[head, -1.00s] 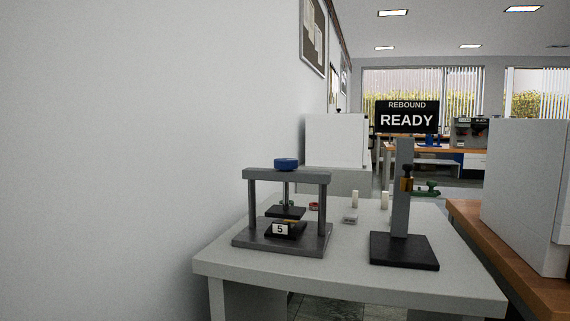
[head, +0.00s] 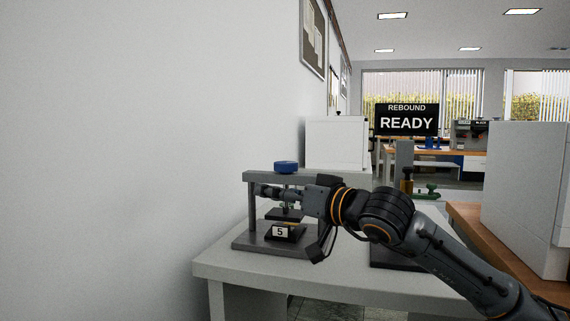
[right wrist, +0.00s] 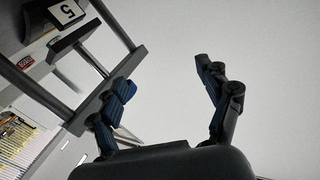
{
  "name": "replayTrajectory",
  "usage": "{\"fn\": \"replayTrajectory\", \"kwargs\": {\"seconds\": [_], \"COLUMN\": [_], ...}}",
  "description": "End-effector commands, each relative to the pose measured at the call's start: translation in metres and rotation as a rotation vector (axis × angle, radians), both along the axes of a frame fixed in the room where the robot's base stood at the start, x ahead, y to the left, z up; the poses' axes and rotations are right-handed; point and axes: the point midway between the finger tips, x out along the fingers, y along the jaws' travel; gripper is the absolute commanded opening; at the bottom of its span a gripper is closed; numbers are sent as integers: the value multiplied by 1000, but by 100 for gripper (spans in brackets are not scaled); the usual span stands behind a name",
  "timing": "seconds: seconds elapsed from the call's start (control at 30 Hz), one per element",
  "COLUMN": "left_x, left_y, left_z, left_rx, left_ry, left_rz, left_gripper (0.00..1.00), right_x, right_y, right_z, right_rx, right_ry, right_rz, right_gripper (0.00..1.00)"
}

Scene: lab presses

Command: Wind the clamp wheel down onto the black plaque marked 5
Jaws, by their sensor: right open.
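The clamp press stands on the grey table with its blue wheel (head: 286,167) on top of the crossbar (head: 258,176). Below the crossbar is a dark pressing plate (head: 282,215). Under it lies the black plaque (head: 297,235) with a white label reading 5, also in the right wrist view (right wrist: 66,13); a gap shows between plate and plaque. My right gripper (head: 268,192) reaches in from the right, level with the press posts just below the wheel. In the right wrist view it is open (right wrist: 166,75) and empty, one finger overlapping the press frame. My left gripper is not in view.
A black-based stand (head: 405,262) is partly hidden behind my right arm. A display (head: 407,119) reads REBOUND READY. A white wall (head: 130,160) runs close along the left of the press. A wooden bench with a white cabinet (head: 525,200) is at the right.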

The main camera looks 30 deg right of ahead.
Motion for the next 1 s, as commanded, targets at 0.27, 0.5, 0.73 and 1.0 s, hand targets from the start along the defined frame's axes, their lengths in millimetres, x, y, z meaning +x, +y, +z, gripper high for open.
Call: {"fn": "replayTrajectory", "kwargs": {"seconds": [0.27, 0.5, 0.73, 1.0], "left_x": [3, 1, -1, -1], "left_y": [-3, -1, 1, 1], "left_z": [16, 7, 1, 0], "left_rx": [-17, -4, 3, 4], "left_ry": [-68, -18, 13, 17], "left_rz": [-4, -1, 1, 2], "left_gripper": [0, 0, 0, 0], "right_x": [-13, 19, 67, 109], "right_y": [-81, -81, -84, -88], "right_z": [39, 39, 38, 37], "right_rx": [-280, -274, -273, -274], "right_ry": [-45, -44, -44, -44], "right_rz": [-275, -271, -269, -269], "right_gripper": [78, 78, 78, 78]}}
